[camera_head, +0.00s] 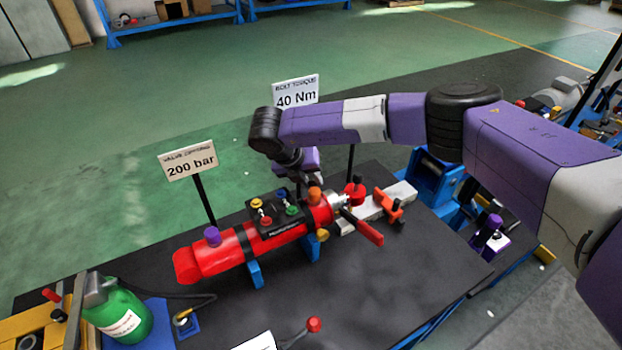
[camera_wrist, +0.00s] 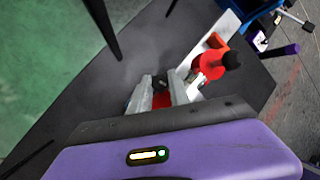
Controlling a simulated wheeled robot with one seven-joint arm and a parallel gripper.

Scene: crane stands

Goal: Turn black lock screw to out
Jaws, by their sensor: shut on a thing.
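My gripper (camera_wrist: 160,88) points down, its two pale fingers shut on a small dark piece (camera_wrist: 159,80) that looks like the black lock screw. Red surface shows between the fingers. In the head view my gripper (camera_head: 299,186) reaches down behind the red cylinder (camera_head: 215,256), by the orange knob (camera_head: 314,194); its fingertips and the screw are hidden there. Whether the screw is in or out cannot be told.
A red block with a black knob (camera_wrist: 210,65) stands close right of the fingers; it also shows in the head view (camera_head: 354,190). An orange clamp (camera_head: 388,207) sits on a pale rail. Sign posts (camera_head: 204,200) rise behind the cylinder. The front right table (camera_head: 400,270) is clear.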

